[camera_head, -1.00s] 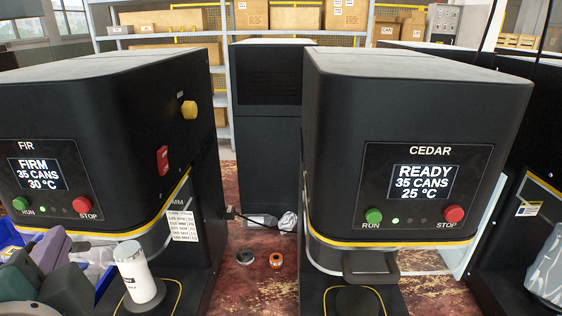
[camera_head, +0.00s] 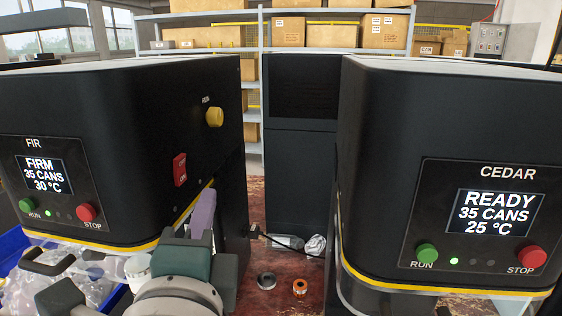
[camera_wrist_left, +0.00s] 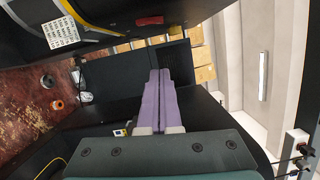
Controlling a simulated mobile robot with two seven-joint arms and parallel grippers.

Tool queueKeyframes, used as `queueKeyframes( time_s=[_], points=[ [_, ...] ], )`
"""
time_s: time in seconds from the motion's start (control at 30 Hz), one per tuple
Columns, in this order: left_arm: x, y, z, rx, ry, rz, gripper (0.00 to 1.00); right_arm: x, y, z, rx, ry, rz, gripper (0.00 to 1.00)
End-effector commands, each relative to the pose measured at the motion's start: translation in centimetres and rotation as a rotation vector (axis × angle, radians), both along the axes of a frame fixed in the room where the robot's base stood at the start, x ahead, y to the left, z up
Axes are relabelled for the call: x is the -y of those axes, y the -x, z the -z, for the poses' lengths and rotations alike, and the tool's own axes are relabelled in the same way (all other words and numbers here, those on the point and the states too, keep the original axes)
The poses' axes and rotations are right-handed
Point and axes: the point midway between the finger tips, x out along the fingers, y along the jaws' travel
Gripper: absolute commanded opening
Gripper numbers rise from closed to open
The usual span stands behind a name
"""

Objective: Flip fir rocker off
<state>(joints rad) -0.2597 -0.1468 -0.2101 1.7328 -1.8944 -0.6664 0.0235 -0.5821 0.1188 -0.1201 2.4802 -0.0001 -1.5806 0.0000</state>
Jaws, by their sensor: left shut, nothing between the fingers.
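The FIR machine (camera_head: 110,110) stands at the left in the head view, its screen (camera_head: 42,175) lit with "FIRM, 35 CANS, 30 °C". A red rocker switch (camera_head: 180,169) sits on its side face, below a yellow knob (camera_head: 214,117); I cannot tell which way it is tipped. A red switch (camera_wrist_left: 150,20) also shows at the top of the left wrist view. My left gripper (camera_head: 207,194) has purple fingers, shut and empty, a little below and right of the rocker and apart from it. The fingers (camera_wrist_left: 159,72) lie together in the wrist view. My right gripper is not in view.
The CEDAR machine (camera_head: 450,120) stands at the right, its screen reading "READY". A dark cabinet (camera_head: 300,160) stands in the gap behind. An orange ring (camera_head: 300,288) and a grey ring (camera_head: 266,281) lie on the floor. A blue bin (camera_head: 12,243) is at lower left.

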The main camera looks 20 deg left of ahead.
Motion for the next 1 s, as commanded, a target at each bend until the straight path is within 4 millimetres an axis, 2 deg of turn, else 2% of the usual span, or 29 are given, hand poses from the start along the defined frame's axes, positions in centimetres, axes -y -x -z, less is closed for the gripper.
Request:
queueKeyframes(
  time_s=[0.03, 0.2, 0.37, 0.43, 0.6, 1.0],
  points=[
    [-0.5, -1.0, -0.5, 0.003, -0.003, -0.001, 0.00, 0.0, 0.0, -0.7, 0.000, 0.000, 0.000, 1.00],
    [-2.2, -4.3, -0.6, 0.002, -0.003, -0.001, 0.00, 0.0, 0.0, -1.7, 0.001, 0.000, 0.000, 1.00],
    [-3.8, -6.9, -0.7, 0.000, -0.003, -0.002, 0.00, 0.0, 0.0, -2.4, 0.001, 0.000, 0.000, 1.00],
    [-5.1, -6.3, -0.9, -0.003, -0.004, -0.001, 0.00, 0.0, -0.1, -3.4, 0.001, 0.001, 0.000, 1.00],
    [-6.8, -5.8, -0.9, -0.002, -0.002, -0.001, 0.00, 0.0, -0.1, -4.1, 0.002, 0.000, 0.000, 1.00],
    [-7.3, -5.7, -0.7, 0.000, 0.000, 0.000, 0.00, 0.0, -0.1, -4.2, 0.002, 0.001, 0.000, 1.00]
  ],
)
